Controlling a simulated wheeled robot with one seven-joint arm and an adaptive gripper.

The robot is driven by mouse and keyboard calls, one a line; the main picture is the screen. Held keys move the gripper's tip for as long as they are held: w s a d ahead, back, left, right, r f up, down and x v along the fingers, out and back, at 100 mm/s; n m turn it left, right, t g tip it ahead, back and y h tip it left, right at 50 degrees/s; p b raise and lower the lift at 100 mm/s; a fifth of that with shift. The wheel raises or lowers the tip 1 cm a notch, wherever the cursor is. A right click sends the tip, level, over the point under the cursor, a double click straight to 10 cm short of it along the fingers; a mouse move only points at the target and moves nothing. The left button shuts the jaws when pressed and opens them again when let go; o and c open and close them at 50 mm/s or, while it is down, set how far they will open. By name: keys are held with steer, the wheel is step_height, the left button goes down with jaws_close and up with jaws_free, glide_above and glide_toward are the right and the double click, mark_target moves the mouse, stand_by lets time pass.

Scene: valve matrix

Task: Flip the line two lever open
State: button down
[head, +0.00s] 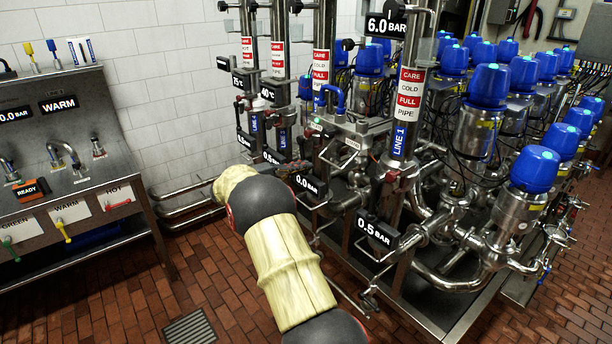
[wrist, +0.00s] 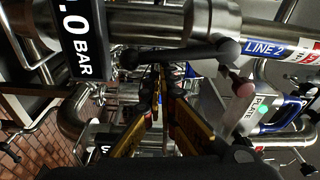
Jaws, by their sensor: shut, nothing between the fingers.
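In the wrist view, the LINE 2 label (wrist: 265,48) is on a steel pipe that lies sideways across the top.
A 0.0 BAR display (wrist: 78,38) is close at the upper left of the wrist view. A PLATE tag (wrist: 252,107) and blue handle are on the right. In the head view, the LINE 1 pipe (head: 398,140) and 0.5 BAR display (head: 376,234) stand right of my arm.

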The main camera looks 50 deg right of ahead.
steer(key=shift+w+d+f+m+b, duration=0.1)
steer(key=shift+w+f+m+b, duration=0.05)
steer(key=shift+w+m+b, duration=0.3)
steer(key=shift+w+d+f+m+b, duration=0.1)
steer(key=shift+w+m+b, duration=0.1)
steer(key=shift+m+b, duration=0.25)
steer(key=shift+w, duration=0.1)
